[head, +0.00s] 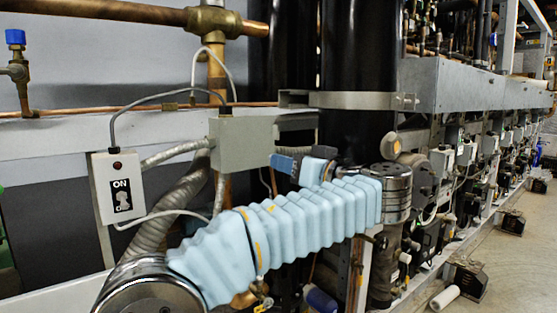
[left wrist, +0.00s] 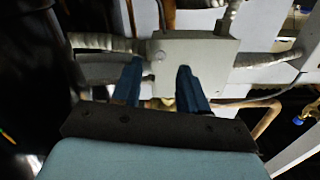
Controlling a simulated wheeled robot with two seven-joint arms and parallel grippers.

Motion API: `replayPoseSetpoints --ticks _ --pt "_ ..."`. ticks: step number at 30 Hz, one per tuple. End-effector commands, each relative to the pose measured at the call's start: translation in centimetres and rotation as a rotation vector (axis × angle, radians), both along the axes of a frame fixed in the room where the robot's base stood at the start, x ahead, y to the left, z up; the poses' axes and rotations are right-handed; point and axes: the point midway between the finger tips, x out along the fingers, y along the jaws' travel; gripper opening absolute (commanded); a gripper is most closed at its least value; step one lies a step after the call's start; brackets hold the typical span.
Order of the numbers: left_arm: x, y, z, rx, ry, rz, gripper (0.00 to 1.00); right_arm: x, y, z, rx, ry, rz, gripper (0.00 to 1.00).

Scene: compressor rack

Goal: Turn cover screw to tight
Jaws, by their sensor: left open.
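The grey junction box (head: 240,145) is mounted on the white rail left of centre in the head view. In the left wrist view the box (left wrist: 200,50) is ahead of my left gripper, and a small round screw head (left wrist: 158,57) shows near its left edge. My left gripper (head: 274,161) is to the right of the box in the head view. In the left wrist view its two dark blue fingers (left wrist: 159,68) are apart with nothing between them, and the screw head appears between their tips. I cannot tell the remaining distance or how tight the screw is. My right gripper is not in view.
A white switch box (head: 119,187) marked ON, with a red lamp, hangs left of the junction box. Grey conduits (head: 178,152) and a cable run to the junction box. A copper pipe (head: 90,11) crosses above. Black cylinders (head: 358,45) stand behind my wrist.

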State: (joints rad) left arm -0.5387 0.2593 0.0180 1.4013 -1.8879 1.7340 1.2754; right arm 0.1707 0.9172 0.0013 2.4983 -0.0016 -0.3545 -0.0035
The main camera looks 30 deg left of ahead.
Motion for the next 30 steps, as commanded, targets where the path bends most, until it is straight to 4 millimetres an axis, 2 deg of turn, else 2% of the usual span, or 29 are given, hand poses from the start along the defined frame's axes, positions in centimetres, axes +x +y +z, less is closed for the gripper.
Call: replayPoseSetpoints --ticks 3,7,18,26,27,30 --pt "0.8 2.0 0.1 0.0 0.0 0.002 0.43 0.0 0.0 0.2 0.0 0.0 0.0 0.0" --pt "1.3 3.2 0.1 0.0 -0.001 0.0 0.43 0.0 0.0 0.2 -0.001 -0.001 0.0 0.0" --pt "1.6 3.8 0.0 -0.001 -0.001 -0.001 0.43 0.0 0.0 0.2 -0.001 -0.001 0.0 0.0" --pt "1.6 3.8 0.0 0.0 0.0 -0.001 0.03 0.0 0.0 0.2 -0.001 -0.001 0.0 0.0" --pt "1.6 3.8 0.0 0.0 0.0 -0.001 0.0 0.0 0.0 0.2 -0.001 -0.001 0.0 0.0" --pt "1.6 3.8 0.0 0.0 0.0 -0.001 0.0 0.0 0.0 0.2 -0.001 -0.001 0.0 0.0"
